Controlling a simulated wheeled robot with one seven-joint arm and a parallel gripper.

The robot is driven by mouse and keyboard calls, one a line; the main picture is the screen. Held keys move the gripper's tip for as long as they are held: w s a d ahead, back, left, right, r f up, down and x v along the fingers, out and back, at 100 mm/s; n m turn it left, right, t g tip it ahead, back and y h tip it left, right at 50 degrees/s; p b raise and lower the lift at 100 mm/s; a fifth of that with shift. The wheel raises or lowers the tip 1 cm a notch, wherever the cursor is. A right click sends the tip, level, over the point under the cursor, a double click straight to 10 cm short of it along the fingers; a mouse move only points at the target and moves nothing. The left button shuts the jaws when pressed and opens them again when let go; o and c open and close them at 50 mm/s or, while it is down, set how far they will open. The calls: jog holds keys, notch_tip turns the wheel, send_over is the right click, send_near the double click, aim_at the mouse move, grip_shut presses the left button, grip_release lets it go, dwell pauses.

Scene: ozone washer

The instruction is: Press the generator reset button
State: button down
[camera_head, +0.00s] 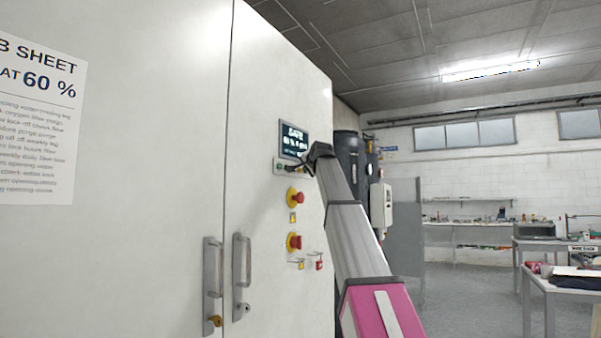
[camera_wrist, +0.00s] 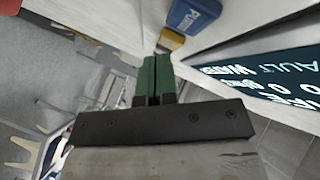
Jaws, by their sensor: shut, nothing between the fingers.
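The generator reset button cannot be told apart for certain in either view. A small control strip (camera_head: 281,168) sits under the lit display (camera_head: 294,139) on the white cabinet. My gripper (camera_head: 307,168) is at the right end of this strip, partly hidden by the arm. In the wrist view my gripper's green fingers (camera_wrist: 157,66) are shut together and empty. Just beyond the tips are a small yellow piece (camera_wrist: 171,40) and a blue labelled piece (camera_wrist: 194,15) on the white panel. I cannot tell whether the tips touch anything. The dark display (camera_wrist: 275,75) shows at the right.
Door handles (camera_head: 241,262) and a notice sheet (camera_head: 38,120) are further left. Open floor and benches lie to the right.

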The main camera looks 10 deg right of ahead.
jog(key=shift+s+d, duration=0.3)
jog(key=shift+d, duration=0.1)
jog(key=s+d, duration=0.1)
jog(key=d, duration=0.1)
jog(key=s+d, duration=0.2)
dwell(0.6)
dwell(0.6)
